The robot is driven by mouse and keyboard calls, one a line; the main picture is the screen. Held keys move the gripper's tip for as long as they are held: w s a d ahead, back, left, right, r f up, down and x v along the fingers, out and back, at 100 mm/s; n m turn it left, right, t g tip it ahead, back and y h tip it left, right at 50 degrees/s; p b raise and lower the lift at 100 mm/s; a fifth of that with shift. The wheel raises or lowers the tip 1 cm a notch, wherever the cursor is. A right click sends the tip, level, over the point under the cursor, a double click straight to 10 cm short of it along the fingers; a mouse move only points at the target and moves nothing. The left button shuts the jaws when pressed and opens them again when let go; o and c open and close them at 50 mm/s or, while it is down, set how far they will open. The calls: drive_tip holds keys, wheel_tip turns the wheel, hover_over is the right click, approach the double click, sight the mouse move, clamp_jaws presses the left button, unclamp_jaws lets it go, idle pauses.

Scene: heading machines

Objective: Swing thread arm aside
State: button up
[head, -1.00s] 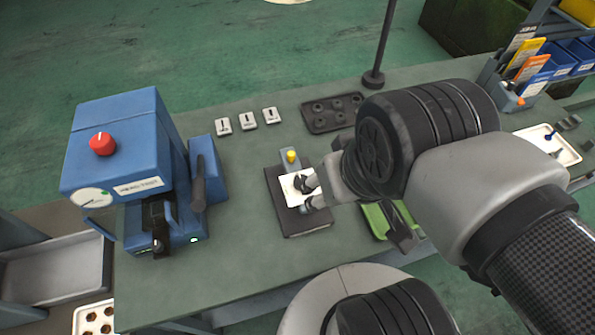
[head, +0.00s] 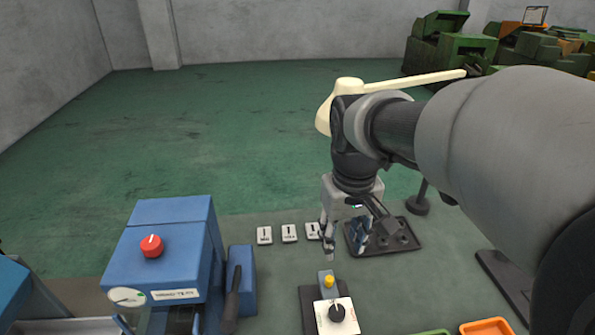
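No part is clearly recognisable as the thread arm. A dark block fixture (head: 308,305) stands at the bottom middle in the head view, with a yellow knob (head: 328,281) at its back and a white plate bearing a black knob (head: 337,313). A blue machine (head: 165,245) with a red knob, a round dial and a dark lever (head: 232,293) stands to its left. My gripper (head: 345,250) points down above and behind the fixture, apart from it. Its two fingers look spread, with nothing clearly held between them.
Several white labelled tags (head: 265,235) lie behind the fixture. A dark tray (head: 405,243) is partly behind my gripper. A cream lamp-like arm (head: 425,80) extends behind my wrist. Green (head: 432,332) and orange (head: 487,326) trays sit at the lower right. Open floor lies beyond.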

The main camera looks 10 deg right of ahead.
drive_tip(key=g, duration=0.1)
hover_over(329, 278)
wheel_tip(329, 278, down, 3)
wheel_tip(329, 278, down, 18)
drive_tip(key=b, duration=0.5)
drive_tip(key=shift+r, duration=0.2)
drive_tip(key=shift+c, duration=0.2)
clamp_jaws()
